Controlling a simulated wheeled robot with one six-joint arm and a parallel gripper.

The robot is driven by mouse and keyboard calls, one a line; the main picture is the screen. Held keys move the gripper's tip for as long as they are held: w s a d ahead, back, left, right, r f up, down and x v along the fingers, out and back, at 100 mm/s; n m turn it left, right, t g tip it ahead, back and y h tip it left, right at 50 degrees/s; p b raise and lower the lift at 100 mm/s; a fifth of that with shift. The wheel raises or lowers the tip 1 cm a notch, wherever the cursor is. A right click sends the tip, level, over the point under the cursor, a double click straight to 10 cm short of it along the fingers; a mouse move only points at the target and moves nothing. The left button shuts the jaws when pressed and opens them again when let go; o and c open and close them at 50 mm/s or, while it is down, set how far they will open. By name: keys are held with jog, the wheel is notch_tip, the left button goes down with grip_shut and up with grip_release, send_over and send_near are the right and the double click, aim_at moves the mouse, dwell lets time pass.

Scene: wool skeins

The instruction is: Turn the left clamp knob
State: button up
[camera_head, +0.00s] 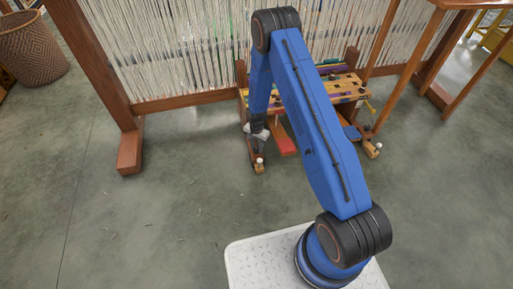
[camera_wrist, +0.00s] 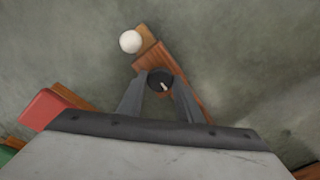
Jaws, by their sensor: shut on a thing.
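The left clamp knob (camera_wrist: 158,77) is a dark round knob with a pale mark, on a wooden foot (camera_wrist: 181,79) of the small bench. In the wrist view my gripper (camera_wrist: 160,88) has one finger on each side of the knob and is shut on it. In the head view my gripper (camera_head: 256,134) points down at the front left foot of the bench (camera_head: 346,92). The knob cannot be made out there, as the gripper covers it.
A white ball (camera_wrist: 130,41) sits at the foot's end, close to the fingers. A red pedal (camera_head: 284,140) is just right of my gripper. A tall wooden loom frame (camera_head: 92,62) with pale threads stands behind.

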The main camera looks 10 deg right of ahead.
aim_at(257, 149)
dwell(0.4)
jog(key=o, duration=1)
jog(key=shift+o, duration=0.2)
notch_tip(257, 149, up, 17)
jog(key=shift+r, duration=0.2)
